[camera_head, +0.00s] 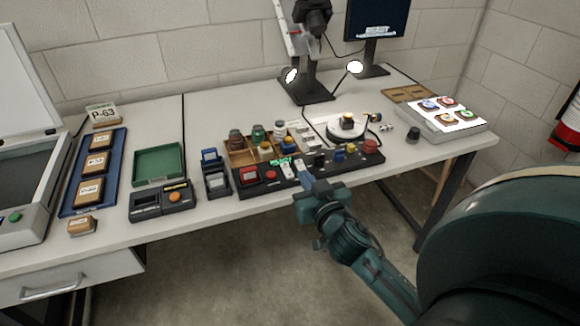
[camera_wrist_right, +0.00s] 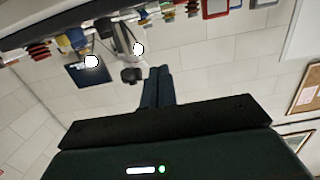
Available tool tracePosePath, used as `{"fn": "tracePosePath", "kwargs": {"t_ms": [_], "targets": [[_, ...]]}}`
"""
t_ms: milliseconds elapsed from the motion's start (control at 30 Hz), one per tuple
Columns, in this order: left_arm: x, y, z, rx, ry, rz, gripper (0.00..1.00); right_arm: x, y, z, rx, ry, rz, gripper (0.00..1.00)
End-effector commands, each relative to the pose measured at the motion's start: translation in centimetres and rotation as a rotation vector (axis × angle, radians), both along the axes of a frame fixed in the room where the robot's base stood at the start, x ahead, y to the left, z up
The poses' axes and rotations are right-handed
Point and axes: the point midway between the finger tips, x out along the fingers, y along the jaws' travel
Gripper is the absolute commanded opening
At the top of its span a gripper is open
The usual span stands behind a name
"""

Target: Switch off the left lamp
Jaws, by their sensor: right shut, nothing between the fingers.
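The left lamp (camera_head: 291,75) glows white beside the stand on the table. It also shows lit in the upside-down right wrist view (camera_wrist_right: 138,48). The right lamp (camera_head: 355,66) is lit too. A long black control panel (camera_head: 322,172) with coloured buttons and white switches (camera_head: 291,170) lies along the table's front edge. My right gripper (camera_head: 304,176) is shut and empty, with its tips close to the panel's front edge near the white switches. I cannot tell if they touch. Its shut fingers also show in the right wrist view (camera_wrist_right: 157,74). My left gripper is out of view.
Behind the panel stand a wooden tray (camera_head: 232,152) of jars and a round turntable (camera_head: 346,134). A device with an orange knob (camera_head: 163,202) and a green tray (camera_head: 158,164) are to the left. A lit light box (camera_head: 480,125) is at the right. Open floor lies in front.

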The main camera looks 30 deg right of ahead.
Motion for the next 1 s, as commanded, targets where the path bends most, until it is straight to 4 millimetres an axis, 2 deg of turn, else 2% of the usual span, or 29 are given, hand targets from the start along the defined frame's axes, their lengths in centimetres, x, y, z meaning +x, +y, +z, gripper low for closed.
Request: {"fn": "tracePosePath", "kwargs": {"t_ms": [167, 567, 600, 700, 833, 1000], "targets": [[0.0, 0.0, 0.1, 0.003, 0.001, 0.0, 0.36, 1.9, -0.5, -0.1, -0.003, -0.001, 0.0, 0.0], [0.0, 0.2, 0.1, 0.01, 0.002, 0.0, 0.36, 10.0, -2.5, -0.9, -0.005, -0.002, 0.0, 0.0], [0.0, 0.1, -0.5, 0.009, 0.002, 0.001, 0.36, 9.8, -2.4, -2.4, 0.0, 0.005, -0.001, 0.0], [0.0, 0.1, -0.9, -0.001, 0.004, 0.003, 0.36, 9.9, -2.3, -3.8, 0.0, 0.003, 0.0, 0.0], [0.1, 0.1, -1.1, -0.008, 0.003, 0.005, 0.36, 10.0, -2.4, -4.8, 0.0, 0.002, 0.0, 0.0], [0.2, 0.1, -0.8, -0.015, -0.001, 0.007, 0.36, 10.1, -2.4, -5.1, -0.001, 0.001, 0.001, 0.0]]}}
